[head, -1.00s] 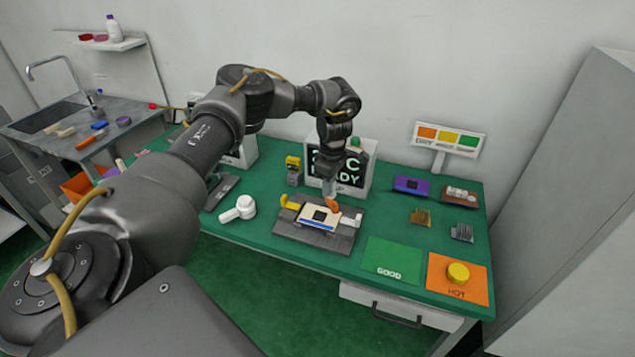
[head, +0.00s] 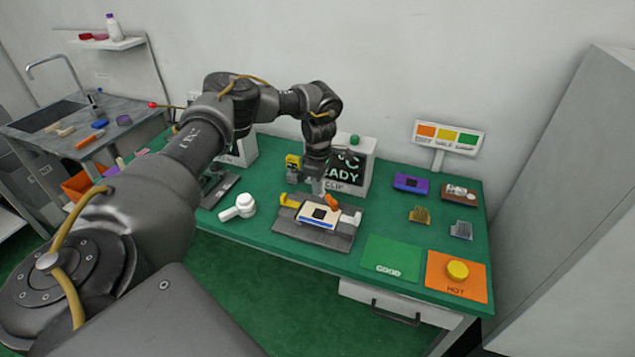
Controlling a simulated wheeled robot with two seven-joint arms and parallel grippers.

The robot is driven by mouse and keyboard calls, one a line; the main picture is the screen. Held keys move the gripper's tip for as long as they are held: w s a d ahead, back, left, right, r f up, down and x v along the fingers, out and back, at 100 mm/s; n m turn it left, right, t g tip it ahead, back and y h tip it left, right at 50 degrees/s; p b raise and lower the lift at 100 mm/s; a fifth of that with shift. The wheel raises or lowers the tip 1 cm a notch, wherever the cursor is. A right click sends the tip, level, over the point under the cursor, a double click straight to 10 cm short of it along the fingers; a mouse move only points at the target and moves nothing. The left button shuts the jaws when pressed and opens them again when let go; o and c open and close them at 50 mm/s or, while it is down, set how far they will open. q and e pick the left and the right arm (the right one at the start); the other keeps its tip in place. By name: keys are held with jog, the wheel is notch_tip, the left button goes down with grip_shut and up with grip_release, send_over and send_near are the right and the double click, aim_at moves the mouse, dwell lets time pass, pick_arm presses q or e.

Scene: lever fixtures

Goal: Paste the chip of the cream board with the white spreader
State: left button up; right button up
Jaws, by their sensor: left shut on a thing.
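The cream board (head: 304,211) lies in a dark grey fixture (head: 307,237) at the middle of the green table, with a dark chip (head: 319,213) on it. A yellow piece (head: 288,200) stands at the fixture's left, a white piece (head: 350,218) at its right and an orange lever-like piece (head: 331,201) at its back edge. My left gripper (head: 319,188) points down just behind the board and is shut, seemingly on the orange piece; the fingertips are small and partly unclear. A white round-headed tool (head: 240,207) lies left of the fixture; I cannot tell if it is the spreader.
A display box (head: 352,166) stands close behind my left gripper. A green GOOD pad (head: 391,259) and an orange HOT pad (head: 456,286) with a yellow knob (head: 458,270) lie at right. A purple board (head: 411,183) and a brown board (head: 459,194) are farther back.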

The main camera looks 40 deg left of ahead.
pick_arm(q)
notch_tip(320, 180, down, 7)
jog(key=b, duration=0.3)
jog(key=shift+r+b, duration=0.15)
jog(key=shift+b, duration=0.15)
jog(key=shift+f+b, duration=0.45)
jog(key=shift+f, duration=0.4)
jog(key=shift+f, duration=0.3)
jog(key=shift+w+d, duration=0.1)
jog(key=shift+w+d+r+b, duration=0.15)
jog(key=shift+w+d+b, duration=0.15)
jog(key=shift+d+b, duration=0.05)
jog(key=shift+a, duration=0.1)
jog(key=shift+s+a, duration=0.2)
jog(key=shift+a, duration=0.3)
jog(key=shift+s+a, duration=0.2)
jog(key=shift+a, duration=0.3)
jog(key=shift+d, duration=0.15)
